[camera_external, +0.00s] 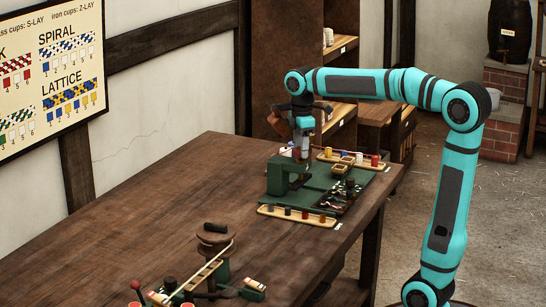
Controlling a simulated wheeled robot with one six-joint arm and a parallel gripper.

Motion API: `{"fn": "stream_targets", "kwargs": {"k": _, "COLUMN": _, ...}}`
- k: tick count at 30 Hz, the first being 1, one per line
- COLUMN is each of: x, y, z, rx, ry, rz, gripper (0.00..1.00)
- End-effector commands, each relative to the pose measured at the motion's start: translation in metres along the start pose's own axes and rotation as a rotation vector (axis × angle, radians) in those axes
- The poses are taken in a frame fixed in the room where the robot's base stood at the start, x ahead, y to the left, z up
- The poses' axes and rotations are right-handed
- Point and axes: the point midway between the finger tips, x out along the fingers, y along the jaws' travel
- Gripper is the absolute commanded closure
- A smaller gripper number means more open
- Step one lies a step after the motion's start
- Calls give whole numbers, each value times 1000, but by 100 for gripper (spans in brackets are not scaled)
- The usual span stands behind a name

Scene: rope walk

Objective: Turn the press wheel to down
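A green press-like frame (283,177) stands on a dark green board on the wooden table. My gripper (302,150) points down right over this frame, at the end of my teal arm. A brown shape (277,122) shows at the left of my wrist; I cannot tell whether it is the press wheel or a part of my gripper. The press wheel cannot be made out for certain, and my gripper hides part of the frame's top. The fingers are too small and dark to tell whether they are open, shut or touching anything.
A wooden tray (268,211) with several small pieces lies before the green frame, and another (366,163) lies behind the board. A brown round-topped device (214,236) stands nearer the front. The table's left middle (170,200) is bare. A shelf stands behind the table.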

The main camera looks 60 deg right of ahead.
Motion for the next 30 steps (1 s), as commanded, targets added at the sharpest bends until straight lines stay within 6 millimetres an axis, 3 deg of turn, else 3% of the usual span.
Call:
{"fn": "stream_targets", "kwargs": {"k": 2, "x": 0, "y": 0, "z": 0, "rx": 0, "ry": 0, "rz": 0, "gripper": 78}}
{"fn": "stream_targets", "kwargs": {"k": 14, "x": 0, "y": 0, "z": 0, "rx": 67, "ry": -1, "rz": 0, "gripper": 78}}
{"fn": "stream_targets", "kwargs": {"k": 30, "x": 0, "y": 0, "z": 0, "rx": 517, "ry": -2, "rz": 0, "gripper": 78}}
